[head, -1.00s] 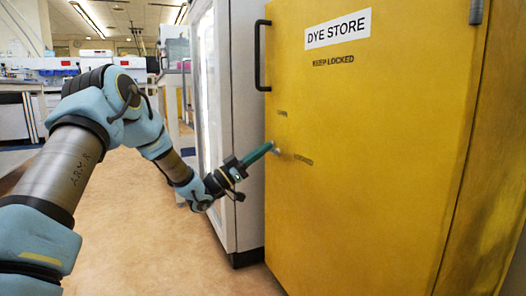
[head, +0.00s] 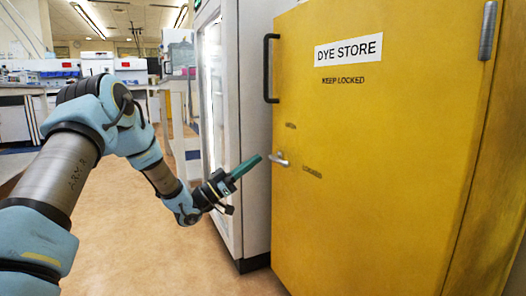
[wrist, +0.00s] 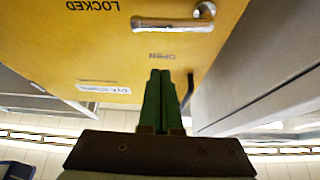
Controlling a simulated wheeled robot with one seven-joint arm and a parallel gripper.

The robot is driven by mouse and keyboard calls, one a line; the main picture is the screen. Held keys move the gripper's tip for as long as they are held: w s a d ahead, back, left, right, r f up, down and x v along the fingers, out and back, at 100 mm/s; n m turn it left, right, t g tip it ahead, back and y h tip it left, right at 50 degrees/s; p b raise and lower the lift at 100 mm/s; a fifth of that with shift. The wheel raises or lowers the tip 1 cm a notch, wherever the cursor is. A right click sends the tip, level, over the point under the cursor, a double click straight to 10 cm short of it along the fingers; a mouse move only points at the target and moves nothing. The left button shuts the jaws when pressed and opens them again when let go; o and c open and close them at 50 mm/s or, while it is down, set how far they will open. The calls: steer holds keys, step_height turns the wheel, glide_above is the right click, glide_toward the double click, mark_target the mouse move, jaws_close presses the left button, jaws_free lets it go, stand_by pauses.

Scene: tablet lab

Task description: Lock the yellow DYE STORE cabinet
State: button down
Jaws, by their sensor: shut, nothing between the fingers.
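The yellow DYE STORE cabinet (head: 390,190) stands at the right with its door shut. A small silver lever (head: 279,160) sits at the door's left side, between the word OPEN above and the word LOCKED below right. The wrist view, upside down, shows the lever (wrist: 172,23) lying between both words; I cannot tell its exact setting. My gripper (head: 259,158) has green fingers, shut and empty, just left of the lever and apart from it. In the wrist view the shut fingertips (wrist: 160,73) lie near the OPEN label (wrist: 162,57).
A black pull handle (head: 269,68) is on the door's upper left. A white glass-fronted cabinet (head: 240,150) stands close on the left, near my gripper. The tan floor (head: 130,235) is clear; lab benches are at the back left.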

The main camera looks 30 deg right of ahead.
steer(key=shift+v, duration=1.7)
steer(key=shift+s, duration=0.1)
steer(key=w+a+n+t+y+p, duration=0.3)
steer(key=w+a+n+t+y, duration=0.3)
steer(key=w+t, duration=0.35)
steer(key=a+f+n+t+y+p, duration=0.25)
steer(key=a+n+y, duration=0.45)
steer(key=a+y, duration=0.95)
steer(key=s+a+f+n+g+y+p, duration=0.1)
steer(key=s+a+n+g, duration=0.55)
steer(key=s+a, duration=1.45)
step_height(320, 180, up, 38)
steer(key=d+p, duration=0.1)
steer(key=p, duration=3.7)
steer(key=shift+s+d, duration=0.25)
steer(key=shift+s, duration=0.05)
